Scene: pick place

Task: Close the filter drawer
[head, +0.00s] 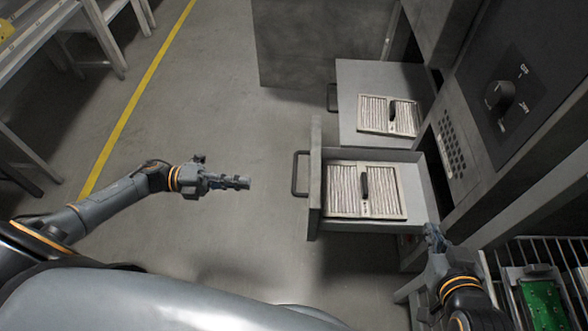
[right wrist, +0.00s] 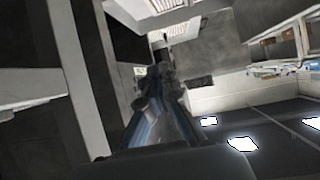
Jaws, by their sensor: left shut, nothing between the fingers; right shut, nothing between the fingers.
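Two filter drawers stick out of the grey machine in the head view. The nearer drawer (head: 314,190) is pulled out, with a handle (head: 298,174) on its left front and a pleated filter (head: 342,190) inside. The farther drawer (head: 345,82) is also out and holds a similar filter (head: 374,115). My left gripper (head: 246,183) is shut and empty, left of the nearer drawer's handle and apart from it. My right gripper (head: 432,232) is shut and empty near the nearer drawer's right rear corner; I cannot tell whether it touches. In the right wrist view the right gripper (right wrist: 162,48) points upward, dark and blurred.
A control panel with a black knob (head: 499,96) is on the machine's face at right. A rack with a green board (head: 543,305) stands at lower right. Benches (head: 75,35) stand at upper left beyond a yellow floor line (head: 135,98). The floor left of the drawers is clear.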

